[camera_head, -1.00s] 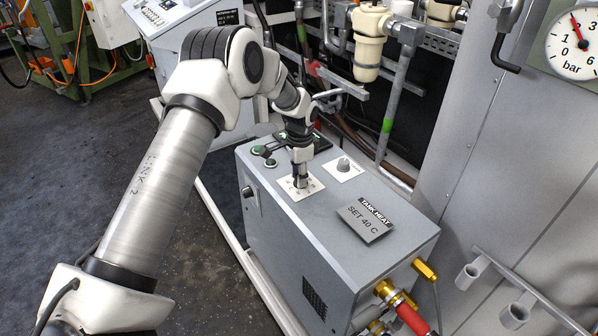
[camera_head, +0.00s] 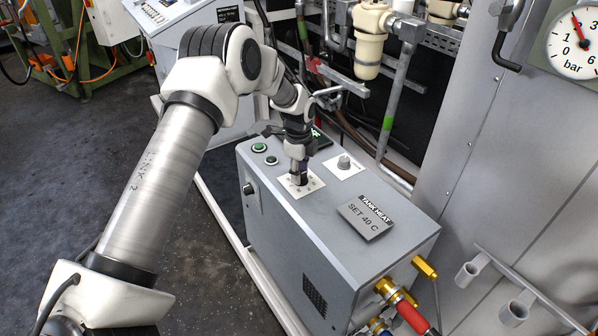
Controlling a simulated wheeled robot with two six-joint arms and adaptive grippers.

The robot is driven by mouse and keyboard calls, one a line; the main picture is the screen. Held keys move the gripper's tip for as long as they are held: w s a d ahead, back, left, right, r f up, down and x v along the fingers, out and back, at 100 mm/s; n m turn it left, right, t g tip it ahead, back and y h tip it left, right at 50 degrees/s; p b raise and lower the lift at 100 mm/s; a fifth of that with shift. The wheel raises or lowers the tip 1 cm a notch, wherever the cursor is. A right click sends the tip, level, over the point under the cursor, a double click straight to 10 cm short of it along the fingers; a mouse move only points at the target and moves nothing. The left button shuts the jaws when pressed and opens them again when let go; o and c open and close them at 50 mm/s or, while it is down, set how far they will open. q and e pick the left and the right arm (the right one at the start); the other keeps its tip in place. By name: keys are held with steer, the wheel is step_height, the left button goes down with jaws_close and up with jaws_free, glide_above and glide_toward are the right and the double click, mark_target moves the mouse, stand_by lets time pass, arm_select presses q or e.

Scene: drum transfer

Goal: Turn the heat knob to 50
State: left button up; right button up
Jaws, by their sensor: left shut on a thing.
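My left gripper (camera_head: 299,178) points down onto the white dial plate (camera_head: 313,186) on top of the grey heater box (camera_head: 330,236). It is shut on the heat knob, which the fingers hide almost wholly. The marks on the plate are too small to read. A sign (camera_head: 366,217) on the box reads "TANK HEAT, SET 40 C". A second knob (camera_head: 344,163) stands on its own white plate just behind and right of the gripper. My right gripper is not in view.
Brass fittings and a red-sleeved hose (camera_head: 411,315) leave the front right. A tall grey cabinet with a pressure gauge (camera_head: 574,42) stands at right. Pipes run behind.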

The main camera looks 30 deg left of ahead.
arm_select(q)
steer(key=shift+s+f+m, duration=0.15)
steer(key=shift+f+m, duration=0.05)
steer(key=shift+m, duration=0.2)
jaws_close()
jaws_free()
steer(key=o, duration=1.2)
steer(key=shift+d, duration=0.15)
steer(key=shift+c, duration=0.2)
steer(key=shift+r, duration=0.1)
step_height(320, 180, up, 12)
